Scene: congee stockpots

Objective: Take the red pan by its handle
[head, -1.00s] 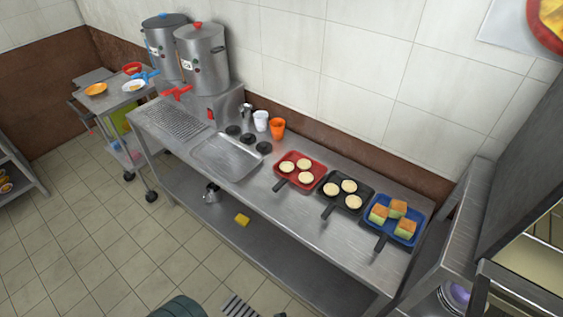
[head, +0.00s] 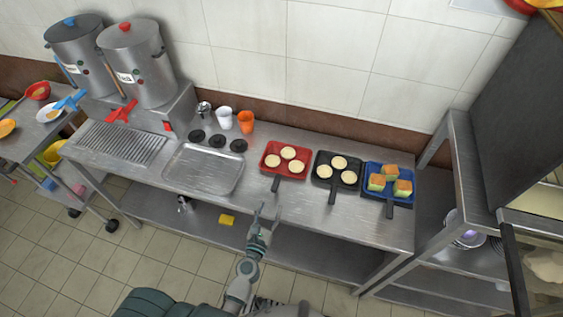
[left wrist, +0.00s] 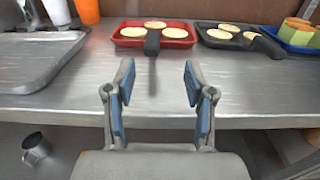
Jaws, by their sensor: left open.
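The red pan (head: 286,156) sits on the steel counter with several pale round cakes in it. Its dark handle (head: 276,183) points toward the counter's front edge. In the left wrist view the red pan (left wrist: 156,34) is ahead, its handle (left wrist: 152,43) facing me and lying between the lines of my fingers. My left gripper (head: 267,212) is open and empty at the counter's front edge, short of the handle and apart from it. Its two blue-padded fingers show in the left wrist view (left wrist: 157,95). My right gripper is not in view.
A black pan (head: 336,171) with round cakes and a blue pan (head: 388,184) with cake pieces stand to the right. A metal tray (head: 203,169) lies to the left. Cups (head: 246,122) and two stockpots (head: 137,62) stand behind. A shelf rack (head: 468,170) bounds the right.

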